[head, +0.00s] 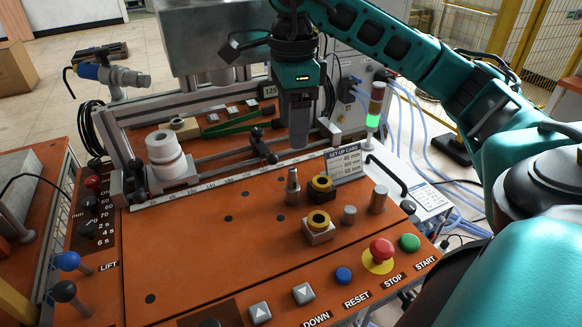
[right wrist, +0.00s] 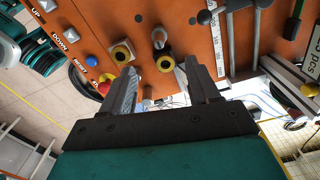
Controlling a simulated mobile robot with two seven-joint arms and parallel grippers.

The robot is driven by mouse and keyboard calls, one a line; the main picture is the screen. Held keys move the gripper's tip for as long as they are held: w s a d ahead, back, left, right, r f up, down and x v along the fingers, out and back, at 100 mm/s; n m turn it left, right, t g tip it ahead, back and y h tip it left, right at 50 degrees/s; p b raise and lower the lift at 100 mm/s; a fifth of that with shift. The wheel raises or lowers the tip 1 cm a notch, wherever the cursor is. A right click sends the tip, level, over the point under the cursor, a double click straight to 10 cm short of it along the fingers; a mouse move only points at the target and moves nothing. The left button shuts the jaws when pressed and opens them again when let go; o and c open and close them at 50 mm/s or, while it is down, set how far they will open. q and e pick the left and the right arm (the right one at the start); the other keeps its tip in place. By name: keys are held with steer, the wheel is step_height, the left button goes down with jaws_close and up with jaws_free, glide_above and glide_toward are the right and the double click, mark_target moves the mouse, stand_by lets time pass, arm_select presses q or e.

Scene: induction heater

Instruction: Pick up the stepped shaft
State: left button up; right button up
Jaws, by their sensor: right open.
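The stepped shaft (head: 293,187) looks like a small grey metal piece with a narrower top. It stands upright on the orange panel, just left of a yellow-ringed black block. It also appears as a grey piece in the right wrist view (right wrist: 158,38), beyond the fingertips. My right gripper (head: 299,143) hangs above and behind the shaft, pointing down, near the rear rail. In the right wrist view its two fingers (right wrist: 158,72) are spread apart with nothing between them. It does not touch the shaft. My left gripper is not in view.
Two yellow-ringed blocks (head: 318,226) and metal cylinders (head: 378,199) stand close right of the shaft. A set-up card (head: 345,165) stands behind. The red stop button (head: 380,251) is in front. White stacked rings (head: 165,150) stand left. The panel's left middle is clear.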

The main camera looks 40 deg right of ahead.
mark_target(292, 169)
steer(key=shift+w+d+f, duration=0.15)
steer(key=shift+w, duration=0.05)
step_height(292, 169, down, 6)
steer(key=shift+s+f+b, duration=0.1)
steer(key=shift+f+b, duration=0.05)
steer(key=shift+b, duration=0.95)
steer(key=shift+s+a+f, duration=0.1)
steer(key=shift+f, duration=1.45)
steer(key=shift+a+f, duration=0.1)
steer(key=shift+f, duration=1.45)
steer(key=c, duration=0.4)
jaws_close()
